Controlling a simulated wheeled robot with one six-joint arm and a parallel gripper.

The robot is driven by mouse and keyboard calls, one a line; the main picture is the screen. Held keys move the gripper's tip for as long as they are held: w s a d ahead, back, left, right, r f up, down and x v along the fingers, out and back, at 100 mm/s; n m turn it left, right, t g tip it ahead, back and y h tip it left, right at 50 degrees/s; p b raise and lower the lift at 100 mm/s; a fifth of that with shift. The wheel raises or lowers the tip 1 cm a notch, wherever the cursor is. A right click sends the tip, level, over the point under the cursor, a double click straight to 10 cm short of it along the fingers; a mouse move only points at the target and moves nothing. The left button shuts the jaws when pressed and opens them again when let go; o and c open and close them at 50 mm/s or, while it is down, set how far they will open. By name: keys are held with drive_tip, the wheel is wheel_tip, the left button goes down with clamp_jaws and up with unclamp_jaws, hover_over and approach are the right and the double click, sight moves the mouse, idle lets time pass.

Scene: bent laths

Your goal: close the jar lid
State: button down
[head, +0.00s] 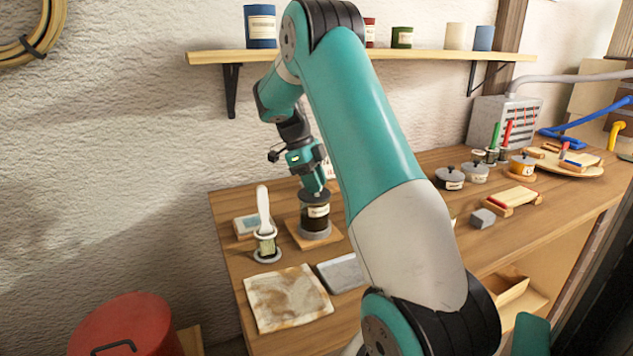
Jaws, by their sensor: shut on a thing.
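A dark jar (317,216) with a cream label stands upright on a small wooden board at the left part of the workbench. My gripper (314,188) points down at the top of the jar. It is shut on the small knob of the lid (318,194), which is at the jar's mouth. The fingertips are small in this view and partly cover the lid. I cannot tell whether the lid is fully seated or turned.
A small pot with a white-handled tool (264,225) stands left of the jar. A stained cloth (287,297) and a grey slab (342,272) lie in front. Lidded pots (450,178) stand to the right. A shelf (400,55) with tins hangs behind my arm.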

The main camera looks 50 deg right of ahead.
drive_tip(key=c, duration=0.9)
unclamp_jaws()
drive_tip(key=p+v, duration=1.3)
drive_tip(key=v, duration=0.4)
drive_tip(key=shift+w+r+p, duration=0.15)
drive_tip(key=shift+p, duration=0.15)
drive_tip(key=shift+a, duration=0.1)
